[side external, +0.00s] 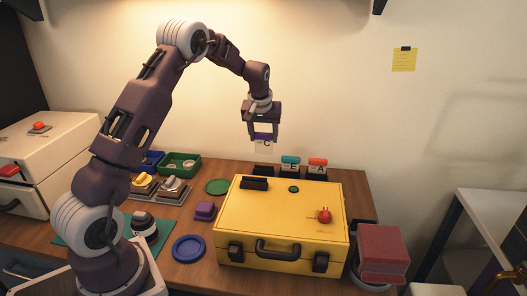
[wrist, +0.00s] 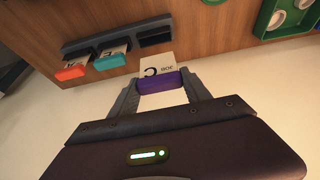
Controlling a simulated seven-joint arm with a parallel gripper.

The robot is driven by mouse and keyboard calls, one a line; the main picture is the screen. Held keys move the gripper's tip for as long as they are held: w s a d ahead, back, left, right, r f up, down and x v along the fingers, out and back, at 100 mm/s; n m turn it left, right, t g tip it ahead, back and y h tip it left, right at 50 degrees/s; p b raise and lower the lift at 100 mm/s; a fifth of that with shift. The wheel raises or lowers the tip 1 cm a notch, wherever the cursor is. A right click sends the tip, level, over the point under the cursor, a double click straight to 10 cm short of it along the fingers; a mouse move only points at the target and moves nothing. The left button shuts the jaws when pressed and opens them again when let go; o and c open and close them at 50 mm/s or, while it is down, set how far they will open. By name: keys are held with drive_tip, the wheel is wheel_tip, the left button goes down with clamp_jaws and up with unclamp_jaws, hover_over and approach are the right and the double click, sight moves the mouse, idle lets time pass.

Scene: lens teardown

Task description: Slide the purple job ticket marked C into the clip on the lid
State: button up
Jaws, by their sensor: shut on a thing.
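The purple job ticket marked C (side external: 265,146) is a white card with a purple top. The clip does not show in the wrist view.
A dark rack (wrist: 118,34) behind the case holds a teal ticket E (side external: 290,160) and an orange ticket A (side external: 318,162); its third slot is empty. The lid also carries a red knob (side external: 324,215) and a green disc (side external: 294,189). Green and blue trays stand left.

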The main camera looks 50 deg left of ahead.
sight(264, 133)
drive_tip(key=shift+r, duration=3.5)
drive_tip(key=s+d+f, duration=0.2)
drive_tip(key=s+d, duration=1.1)
drive_tip(key=d, duration=0.1)
drive_tip(key=shift+s+f, duration=0.2)
drive_tip(key=shift+f, duration=0.05)
drive_tip(key=shift+f, duration=1.7)
drive_tip(key=o, duration=1.4)
drive_tip(key=shift+o, duration=0.5)
